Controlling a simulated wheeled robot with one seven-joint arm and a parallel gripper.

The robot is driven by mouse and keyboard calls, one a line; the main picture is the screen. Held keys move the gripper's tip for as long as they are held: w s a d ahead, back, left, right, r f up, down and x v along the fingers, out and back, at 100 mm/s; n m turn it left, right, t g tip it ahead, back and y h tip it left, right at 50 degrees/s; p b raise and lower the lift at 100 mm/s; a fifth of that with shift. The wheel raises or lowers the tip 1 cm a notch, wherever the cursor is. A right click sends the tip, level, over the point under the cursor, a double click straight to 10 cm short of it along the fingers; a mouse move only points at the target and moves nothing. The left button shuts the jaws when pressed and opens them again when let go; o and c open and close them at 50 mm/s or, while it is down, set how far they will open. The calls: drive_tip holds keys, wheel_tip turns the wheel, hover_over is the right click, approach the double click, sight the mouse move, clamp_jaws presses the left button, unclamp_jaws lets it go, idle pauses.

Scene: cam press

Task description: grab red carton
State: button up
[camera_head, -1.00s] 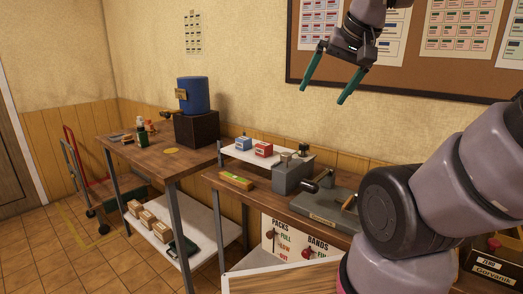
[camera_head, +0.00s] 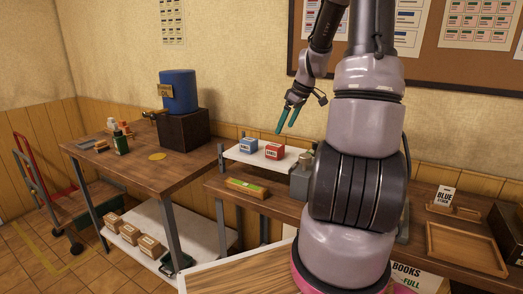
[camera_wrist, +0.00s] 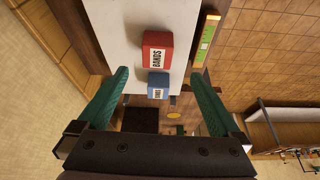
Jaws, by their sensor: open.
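The red carton (camera_head: 270,151) sits on a white shelf (camera_head: 265,163) behind the workbench, to the right of a blue carton (camera_head: 248,146). In the wrist view the red carton (camera_wrist: 157,52), lettered BANDS, lies ahead of my fingers, with the blue carton (camera_wrist: 158,86) nearer the gap between them. My gripper (camera_head: 285,118) is open and empty, its green fingers pointing down, above the red carton and apart from it. The wrist view shows both green fingers (camera_wrist: 160,98) spread wide.
A green-and-yellow level-like block (camera_head: 247,187) lies on the bench in front of the shelf. A grey metal machine (camera_head: 302,172) stands close right of the shelf, partly hidden by my arm. A wooden tray (camera_head: 462,250) is at right.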

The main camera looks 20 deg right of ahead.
hover_over(276, 145)
drive_tip(key=s, duration=0.2)
drive_tip(key=f, duration=0.4)
drive_tip(key=shift+d+f, duration=0.25)
drive_tip(key=shift+d, duration=0.15)
drive_tip(key=shift+x, duration=3.1)
drive_tip(key=shift+w+d, duration=0.15)
drive_tip(key=shift+r, duration=0.1)
drive_tip(key=shift+c, duration=0.3)
drive_tip(key=c, duration=1.4)
